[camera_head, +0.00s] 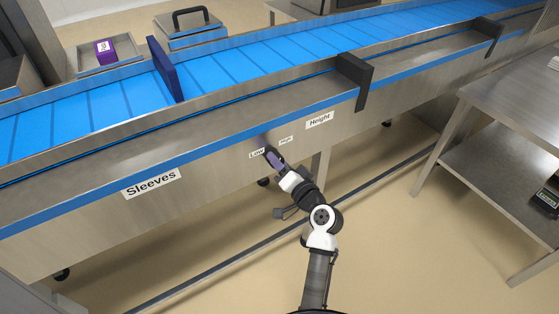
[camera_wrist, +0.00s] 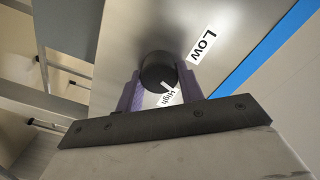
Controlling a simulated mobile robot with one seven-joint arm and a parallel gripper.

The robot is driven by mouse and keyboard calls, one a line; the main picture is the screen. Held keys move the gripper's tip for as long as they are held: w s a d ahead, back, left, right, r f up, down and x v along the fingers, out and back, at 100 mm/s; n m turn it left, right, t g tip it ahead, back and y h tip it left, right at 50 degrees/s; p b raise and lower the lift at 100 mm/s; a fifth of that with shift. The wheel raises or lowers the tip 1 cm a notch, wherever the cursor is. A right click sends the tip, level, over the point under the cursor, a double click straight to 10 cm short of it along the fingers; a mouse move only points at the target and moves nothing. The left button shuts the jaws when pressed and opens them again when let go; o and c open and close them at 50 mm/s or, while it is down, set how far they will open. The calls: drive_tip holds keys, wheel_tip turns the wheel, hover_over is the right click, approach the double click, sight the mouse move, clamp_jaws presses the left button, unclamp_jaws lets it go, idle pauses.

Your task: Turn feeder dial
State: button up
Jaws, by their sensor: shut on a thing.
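The feeder dial (camera_wrist: 157,69) is a round black knob with a white pointer mark, on the metal side panel of the conveyor. In the wrist view the labels "Low" (camera_wrist: 202,46) and "High" (camera_wrist: 167,98) sit beside it, and the pointer mark aims toward "High". My gripper (camera_wrist: 159,84) has its two purple fingers on either side of the dial, shut on it. In the head view my gripper (camera_head: 273,156) is at the panel between the "Low" (camera_head: 257,154) and "High" (camera_head: 286,140) labels, and it mostly hides the dial.
The blue belt conveyor (camera_head: 250,62) runs across above the panel, with a dark blue divider (camera_head: 165,70) and black brackets (camera_head: 352,76). The panel also bears "Height" (camera_head: 319,120) and "Sleeves" (camera_head: 151,183) labels. A steel table (camera_head: 510,110) stands at right. Floor between is clear.

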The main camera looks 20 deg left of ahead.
drive_tip(key=m+p, duration=0.2)
drive_tip(key=m, duration=0.3)
drive_tip(key=shift+f, duration=0.1)
drive_tip(key=shift+m, duration=0.4)
drive_tip(key=o, duration=1)
drive_tip(key=b+v, duration=0.3)
drive_tip(key=v, duration=1.1)
drive_tip(key=shift+w, duration=0.1)
